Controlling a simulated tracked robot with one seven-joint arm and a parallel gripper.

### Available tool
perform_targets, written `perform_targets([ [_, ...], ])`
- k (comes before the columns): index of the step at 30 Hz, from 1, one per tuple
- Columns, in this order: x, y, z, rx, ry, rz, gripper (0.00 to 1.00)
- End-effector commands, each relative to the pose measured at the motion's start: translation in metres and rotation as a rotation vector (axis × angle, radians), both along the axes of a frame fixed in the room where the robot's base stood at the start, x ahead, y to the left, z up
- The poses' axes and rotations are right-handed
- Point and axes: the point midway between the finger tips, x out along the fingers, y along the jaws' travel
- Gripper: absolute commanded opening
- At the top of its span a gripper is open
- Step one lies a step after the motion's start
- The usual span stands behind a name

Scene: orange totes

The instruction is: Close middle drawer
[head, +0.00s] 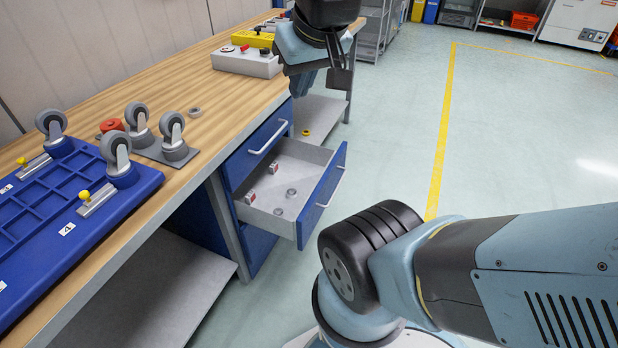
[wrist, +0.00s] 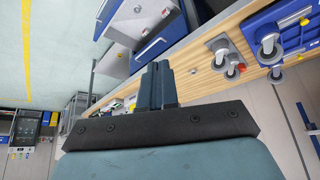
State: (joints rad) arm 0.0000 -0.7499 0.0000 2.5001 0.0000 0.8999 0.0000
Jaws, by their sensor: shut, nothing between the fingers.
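The middle drawer (head: 322,196) is pulled open from the blue cabinet under the workbench. Its blue front has a light bar handle, and its grey inside holds several small parts. The drawer also shows at the top of the wrist view (wrist: 134,24). The top drawer (head: 256,146) above it is shut. My gripper (head: 302,84) is above the bench's front edge, higher than the open drawer and apart from it. Its fingers are together and empty in the wrist view (wrist: 157,68).
On the wooden benchtop (head: 150,75) stand a control box (head: 246,64), several grey caster wheels (head: 172,130) and a blue tray (head: 75,200). A low grey shelf (head: 165,285) lies left of the cabinet. The floor (head: 395,140) right of the drawer is clear.

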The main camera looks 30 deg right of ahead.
Motion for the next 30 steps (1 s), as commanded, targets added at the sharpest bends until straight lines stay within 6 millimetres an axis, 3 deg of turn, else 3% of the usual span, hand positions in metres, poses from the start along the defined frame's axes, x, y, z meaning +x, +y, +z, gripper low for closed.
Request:
perform_targets([
  [14, 0.009, -0.002, -0.007, 0.026, 0.052, -0.028, 0.0],
  [30, 0.071, -0.034, -0.076, 0.317, 0.448, -0.282, 0.0],
])
